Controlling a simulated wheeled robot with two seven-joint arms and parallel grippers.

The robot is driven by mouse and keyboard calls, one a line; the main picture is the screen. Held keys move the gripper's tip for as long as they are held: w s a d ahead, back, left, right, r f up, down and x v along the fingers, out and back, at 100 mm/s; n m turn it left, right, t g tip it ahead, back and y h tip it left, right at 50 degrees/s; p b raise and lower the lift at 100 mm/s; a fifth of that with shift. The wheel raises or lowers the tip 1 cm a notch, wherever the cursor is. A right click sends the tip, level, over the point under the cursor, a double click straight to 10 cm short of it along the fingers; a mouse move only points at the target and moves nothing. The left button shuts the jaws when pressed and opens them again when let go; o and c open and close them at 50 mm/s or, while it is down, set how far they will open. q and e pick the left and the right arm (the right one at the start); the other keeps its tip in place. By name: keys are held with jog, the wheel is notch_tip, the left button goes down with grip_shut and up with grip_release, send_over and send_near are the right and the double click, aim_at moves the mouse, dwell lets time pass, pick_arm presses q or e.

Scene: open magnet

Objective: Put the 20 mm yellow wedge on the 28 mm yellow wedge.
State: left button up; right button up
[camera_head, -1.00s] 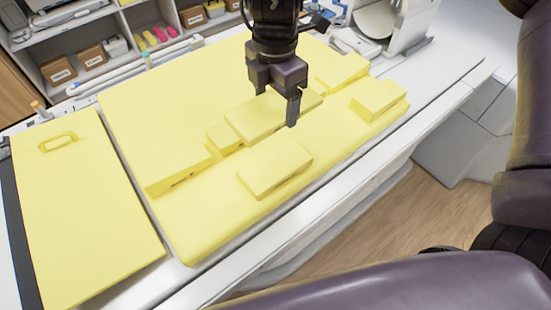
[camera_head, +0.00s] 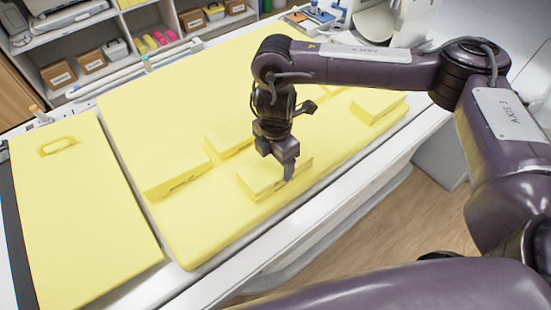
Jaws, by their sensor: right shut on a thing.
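Several yellow wedges lie on the yellow mattress pad (camera_head: 215,225), and their sizes are hard to tell apart by eye. My right gripper (camera_head: 284,168) is down at the front middle wedge (camera_head: 257,182) and shut on it. One finger shows against its near long side; the other finger is hidden. This wedge appears to rest on the pad. Another wedge (camera_head: 228,137) lies just behind it, partly covered by my gripper. A long wedge (camera_head: 175,176) lies to the left and one (camera_head: 377,105) to the right. I cannot tell which are 20 mm or 28 mm. My left gripper is not in view.
A flat yellow pad with a handle slot (camera_head: 85,205) lies at the left. Shelves with boxes (camera_head: 90,62) stand behind. The white table edge (camera_head: 225,275) runs along the front. The pad's front left is clear. My right arm covers the back right.

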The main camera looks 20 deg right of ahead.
aim_at(275, 162)
jog(key=shift+f, duration=0.25)
jog(key=shift+f, duration=0.15)
jog(key=o, duration=1)
jog(key=shift+c, duration=0.2)
jog(key=shift+r, duration=0.65)
notch_tip(275, 162, up, 11)
